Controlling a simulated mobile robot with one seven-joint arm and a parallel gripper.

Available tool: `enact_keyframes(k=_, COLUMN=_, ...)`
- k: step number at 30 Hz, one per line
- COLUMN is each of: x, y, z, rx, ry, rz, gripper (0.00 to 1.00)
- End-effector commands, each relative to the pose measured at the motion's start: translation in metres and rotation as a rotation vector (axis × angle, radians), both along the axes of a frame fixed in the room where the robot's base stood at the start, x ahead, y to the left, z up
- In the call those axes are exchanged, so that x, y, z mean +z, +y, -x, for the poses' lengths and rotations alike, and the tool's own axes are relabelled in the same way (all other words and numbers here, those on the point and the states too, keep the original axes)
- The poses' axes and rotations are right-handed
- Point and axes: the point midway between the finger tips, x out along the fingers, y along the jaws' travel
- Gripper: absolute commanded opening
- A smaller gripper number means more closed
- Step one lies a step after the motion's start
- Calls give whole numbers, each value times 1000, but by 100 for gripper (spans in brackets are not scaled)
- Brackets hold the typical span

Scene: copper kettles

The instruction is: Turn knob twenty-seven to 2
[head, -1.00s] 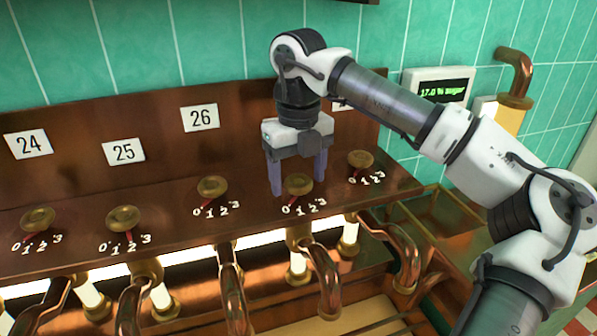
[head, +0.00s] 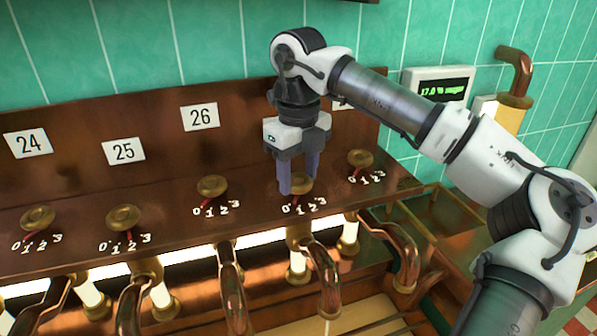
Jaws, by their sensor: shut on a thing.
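A row of brass knobs, each with a red pointer and a scale from 0 to 3, sits on a copper ledge (head: 165,222). My gripper (head: 299,186) points down over the knob fourth from the left (head: 301,188), with one finger on each side of it, shut on it. This knob stands in the place of knob twenty-seven; its number plate is hidden behind my arm. Its scale (head: 304,208) shows below it. Its red pointer shows only in part near the left finger, and I cannot tell its exact setting.
Knobs 24 (head: 38,220), 25 (head: 123,218) and 26 (head: 212,187) stand to the left. Another knob (head: 360,160) stands close on the right. Copper pipes (head: 323,280) bend below the ledge. A display (head: 443,90) reads 17.0 % sugar.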

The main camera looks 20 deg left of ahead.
Motion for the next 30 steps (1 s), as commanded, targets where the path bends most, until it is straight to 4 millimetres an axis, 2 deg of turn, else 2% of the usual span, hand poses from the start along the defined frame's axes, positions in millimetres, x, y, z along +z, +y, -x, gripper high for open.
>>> enact_keyframes(k=18, x=1, y=0, z=0, rx=559, ry=-1, rz=-1, gripper=25)
enact_keyframes(k=30, x=1, y=0, z=-1, rx=768, ry=-2, rz=-2, gripper=25)
